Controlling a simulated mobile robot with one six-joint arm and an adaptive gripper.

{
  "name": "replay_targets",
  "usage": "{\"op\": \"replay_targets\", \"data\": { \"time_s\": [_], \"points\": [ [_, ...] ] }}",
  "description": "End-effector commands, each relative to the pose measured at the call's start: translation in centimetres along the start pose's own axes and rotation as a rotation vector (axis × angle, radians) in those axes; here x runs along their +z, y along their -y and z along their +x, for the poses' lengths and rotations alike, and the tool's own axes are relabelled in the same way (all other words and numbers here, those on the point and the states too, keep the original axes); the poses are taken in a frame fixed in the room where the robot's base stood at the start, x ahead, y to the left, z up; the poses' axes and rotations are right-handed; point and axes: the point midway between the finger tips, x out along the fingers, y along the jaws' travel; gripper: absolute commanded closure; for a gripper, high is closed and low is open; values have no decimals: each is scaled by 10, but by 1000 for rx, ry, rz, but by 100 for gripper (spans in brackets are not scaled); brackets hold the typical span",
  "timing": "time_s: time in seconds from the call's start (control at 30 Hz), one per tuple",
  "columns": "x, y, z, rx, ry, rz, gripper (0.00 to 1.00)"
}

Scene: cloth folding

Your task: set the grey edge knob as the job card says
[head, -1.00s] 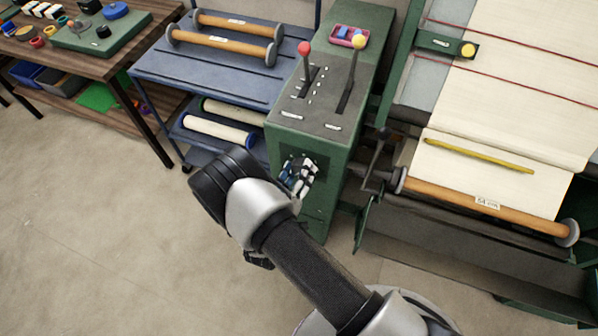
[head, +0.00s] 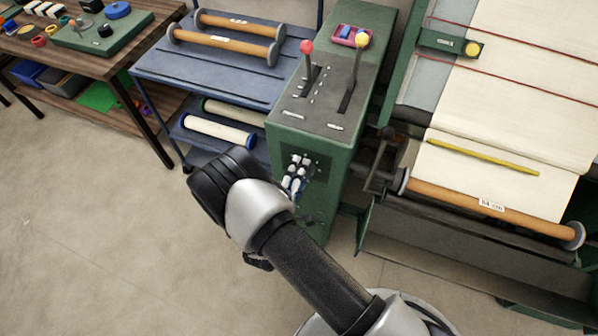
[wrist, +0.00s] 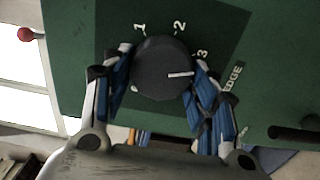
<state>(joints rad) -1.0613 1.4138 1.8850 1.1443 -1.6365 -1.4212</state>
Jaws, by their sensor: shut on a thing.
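The dark grey edge knob (wrist: 150,67) sits on a green panel in the wrist view. Its dial shows 1, 2 and 3, with the word EDGE (wrist: 232,78) to the right. The knob's white pointer line points right, slightly below the 3. My gripper (wrist: 162,80) is shut on the knob, one blue-and-white finger on each side. In the head view my gripper (head: 296,174) is at the front face of the green machine console (head: 285,138), and the knob is hidden there. I cannot make out a job card.
On the console top stand a red-knobbed lever (head: 307,48) and a yellow-knobbed lever (head: 361,41). A blue rack (head: 215,78) with rollers is at the left. The cloth roll (head: 480,200) and a crank arm (head: 380,160) are at the right. The floor at left is clear.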

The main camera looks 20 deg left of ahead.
Motion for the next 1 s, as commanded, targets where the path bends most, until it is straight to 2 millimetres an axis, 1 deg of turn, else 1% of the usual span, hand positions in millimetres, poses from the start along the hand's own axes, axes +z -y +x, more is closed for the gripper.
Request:
{"op": "replay_targets", "data": {
  "time_s": [0.2,0.4,0.9,0.93,1.0],
  "points": [
    [1,1,0,-2,1,-112,70],
    [1,2,0,-2,1,-166,70],
    [1,2,0,-2,1,-182,70],
    [1,2,0,-2,1,-182,45],
    [1,2,0,-1,1,-182,41]
  ]
}}
